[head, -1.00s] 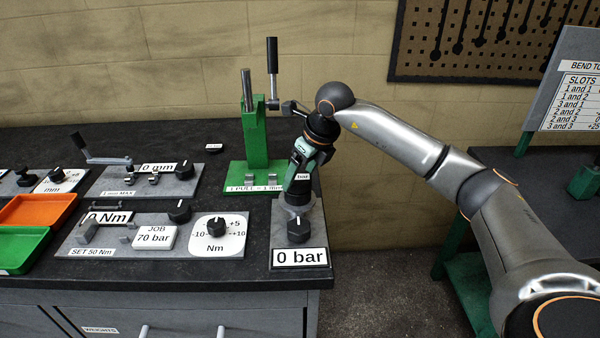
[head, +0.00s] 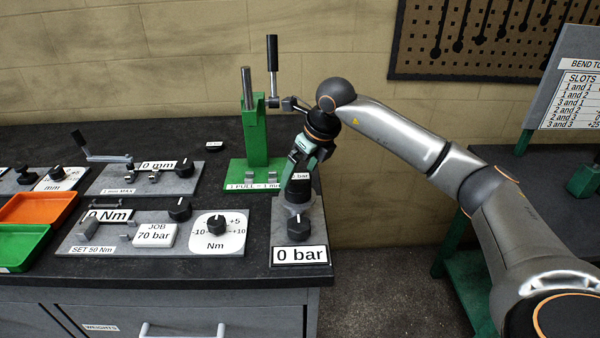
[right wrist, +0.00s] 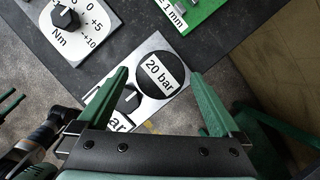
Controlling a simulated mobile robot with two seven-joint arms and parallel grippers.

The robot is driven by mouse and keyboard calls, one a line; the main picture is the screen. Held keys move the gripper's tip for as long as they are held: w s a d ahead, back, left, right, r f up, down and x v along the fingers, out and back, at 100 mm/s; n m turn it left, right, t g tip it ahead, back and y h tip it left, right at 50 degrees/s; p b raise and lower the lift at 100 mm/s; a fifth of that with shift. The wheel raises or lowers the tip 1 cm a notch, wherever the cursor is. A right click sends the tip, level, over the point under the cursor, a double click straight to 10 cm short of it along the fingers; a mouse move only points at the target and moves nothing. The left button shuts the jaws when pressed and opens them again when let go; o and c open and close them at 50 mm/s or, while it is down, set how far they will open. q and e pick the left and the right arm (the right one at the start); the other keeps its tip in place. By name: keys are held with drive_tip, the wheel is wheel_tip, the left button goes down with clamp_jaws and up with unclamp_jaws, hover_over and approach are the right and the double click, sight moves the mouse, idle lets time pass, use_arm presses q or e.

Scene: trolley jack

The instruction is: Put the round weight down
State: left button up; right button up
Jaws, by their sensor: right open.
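The round weight (head: 299,187), a black cylinder marked with a bar label, stands upright on the grey gauge block at the bench's right end. In the right wrist view its top (right wrist: 160,75) reads 20 bar. My right gripper (head: 303,160) is just behind and above it, with its green fingers open. In the right wrist view the fingers (right wrist: 160,85) spread wide to either side of the weight, with gaps showing. The block's display (head: 300,255) reads 0 bar. My left gripper is outside the head view; green finger-like parts (right wrist: 11,104) show at the right wrist view's left edge.
A black knob (head: 299,228) stands in front of the weight. A green press (head: 255,135) with an upright lever is behind it on the left. A plate with an Nm dial (head: 217,236) lies to the left. The bench ends just right of the block.

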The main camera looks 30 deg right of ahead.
drive_tip(key=v, duration=1.1)
drive_tip(key=shift+s+r, duration=0.2)
